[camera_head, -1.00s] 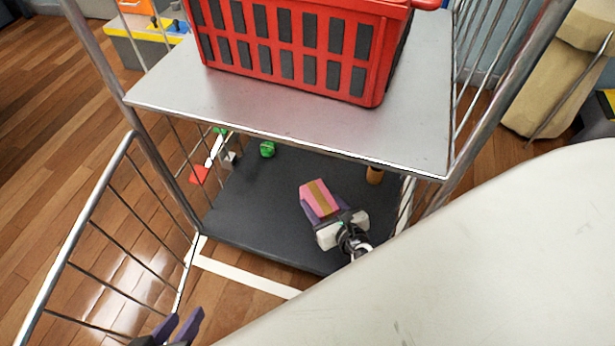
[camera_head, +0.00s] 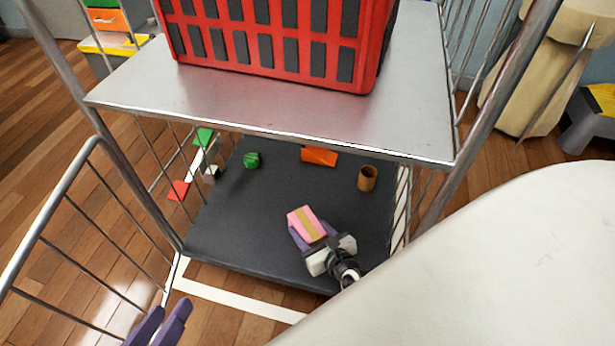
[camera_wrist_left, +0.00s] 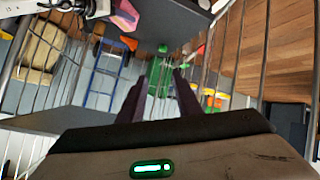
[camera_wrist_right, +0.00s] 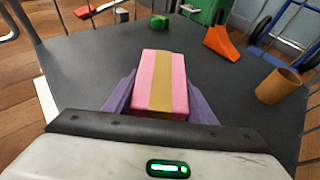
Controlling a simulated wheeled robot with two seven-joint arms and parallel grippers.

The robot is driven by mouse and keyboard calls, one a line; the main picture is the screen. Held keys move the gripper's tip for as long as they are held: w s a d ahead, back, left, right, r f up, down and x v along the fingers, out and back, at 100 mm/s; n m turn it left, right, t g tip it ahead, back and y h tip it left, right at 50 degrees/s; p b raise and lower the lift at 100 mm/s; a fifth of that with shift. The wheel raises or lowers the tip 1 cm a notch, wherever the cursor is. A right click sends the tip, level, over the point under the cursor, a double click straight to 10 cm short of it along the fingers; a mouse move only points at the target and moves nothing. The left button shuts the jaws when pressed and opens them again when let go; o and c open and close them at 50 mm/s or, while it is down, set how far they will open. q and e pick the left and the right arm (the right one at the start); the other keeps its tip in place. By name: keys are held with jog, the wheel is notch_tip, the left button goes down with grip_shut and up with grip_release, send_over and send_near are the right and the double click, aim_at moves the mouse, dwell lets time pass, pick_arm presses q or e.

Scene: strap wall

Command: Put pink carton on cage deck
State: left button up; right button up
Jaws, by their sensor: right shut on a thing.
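The pink carton (camera_head: 306,224) has a tan stripe along its top. My right gripper (camera_head: 307,236) is shut on it, with purple fingers on both sides, low over the dark cage deck (camera_head: 235,215). In the right wrist view the carton (camera_wrist_right: 160,82) sits between the fingers; I cannot tell whether its underside touches the deck (camera_wrist_right: 95,75). My left gripper (camera_head: 160,322) is at the bottom left of the head view, outside the cage. Its fingers (camera_wrist_left: 158,85) are apart and empty in the left wrist view.
A red basket (camera_head: 265,45) stands on the grey upper shelf (camera_head: 270,110). On the deck are a green object (camera_head: 252,160), an orange wedge (camera_head: 319,156) and a brown cup (camera_head: 367,178). An open barred gate (camera_head: 50,225) is at left. A pale surface (camera_head: 480,260) fills the lower right.

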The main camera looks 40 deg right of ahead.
aim_at(317, 239)
jog(key=shift+w, duration=0.1)
jog(key=o, duration=1.2)
jog(key=shift+f, duration=0.1)
jog(key=shift+o, duration=0.2)
jog(key=shift+r, duration=0.2)
jog(key=p+v, duration=0.1)
jog(key=v, duration=0.2)
jog(key=shift+r+p, duration=0.1)
jog(key=shift+p, duration=0.25)
jog(key=p+v, duration=0.1)
jog(key=v, duration=0.2)
jog(key=shift+s+r, duration=0.1)
jog(key=shift+s, duration=0.3)
jog(key=shift+s+r, duration=0.1)
jog(key=shift+s, duration=0.3)
pick_arm(q)
jog(key=a+f, duration=0.1)
jog(key=f+g+y, duration=0.1)
jog(key=shift+s+a+f+y, duration=0.2)
jog(key=shift+a+f+y, duration=0.1)
jog(key=shift+a+f, duration=0.05)
